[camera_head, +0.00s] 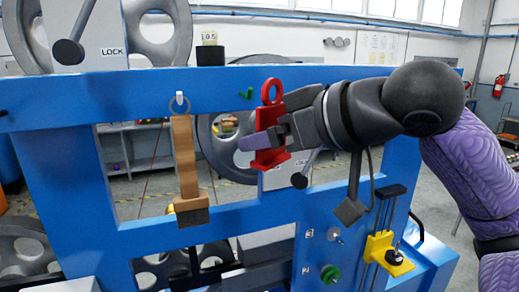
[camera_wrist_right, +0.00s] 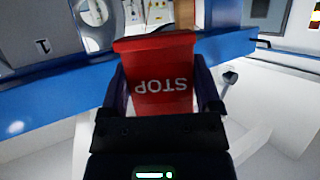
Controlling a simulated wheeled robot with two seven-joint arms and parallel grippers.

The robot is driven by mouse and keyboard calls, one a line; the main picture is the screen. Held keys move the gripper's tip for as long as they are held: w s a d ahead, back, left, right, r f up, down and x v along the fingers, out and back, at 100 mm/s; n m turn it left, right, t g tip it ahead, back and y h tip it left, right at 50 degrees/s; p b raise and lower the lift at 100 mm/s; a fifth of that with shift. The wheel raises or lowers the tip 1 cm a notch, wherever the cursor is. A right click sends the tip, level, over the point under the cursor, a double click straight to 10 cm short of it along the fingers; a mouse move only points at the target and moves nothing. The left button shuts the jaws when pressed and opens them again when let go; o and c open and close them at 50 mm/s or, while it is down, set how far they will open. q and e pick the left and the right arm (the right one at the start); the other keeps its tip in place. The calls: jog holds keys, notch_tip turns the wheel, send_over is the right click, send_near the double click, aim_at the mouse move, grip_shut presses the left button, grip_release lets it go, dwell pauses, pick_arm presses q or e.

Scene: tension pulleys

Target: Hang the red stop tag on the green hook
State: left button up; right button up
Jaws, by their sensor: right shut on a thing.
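The red stop tag (camera_head: 269,118) is upright in my right gripper, with its ring at the top. In the right wrist view the tag (camera_wrist_right: 160,88) shows upside-down STOP lettering between the two fingers. My right gripper (camera_head: 262,139) is shut on the tag's body; it also shows in the right wrist view (camera_wrist_right: 162,100). The small green hook (camera_head: 246,93) is on the blue frame's upper beam, just left of the tag's ring in the head view. The ring and hook appear apart; their depth gap I cannot tell. My left gripper is out of view.
A wooden brush-like tool (camera_head: 186,160) hangs from a white hook (camera_head: 179,98) to the left. The blue beam (camera_head: 120,95) crosses behind the tag. A yellow bracket (camera_head: 386,255) and a green knob (camera_head: 330,274) are lower right. Large grey pulleys stand behind the beam.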

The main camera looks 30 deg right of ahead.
jog(key=shift+w, duration=0.6)
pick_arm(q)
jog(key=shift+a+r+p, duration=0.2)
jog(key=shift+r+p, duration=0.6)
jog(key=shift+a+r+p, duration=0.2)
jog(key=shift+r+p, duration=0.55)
pick_arm(e)
jog(key=w+d+f, duration=0.2)
jog(key=w, duration=0.6)
jog(key=shift+w, duration=0.4)
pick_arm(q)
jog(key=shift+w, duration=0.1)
pick_arm(e)
jog(key=shift+w+f, duration=0.1)
jog(key=shift+f, duration=0.05)
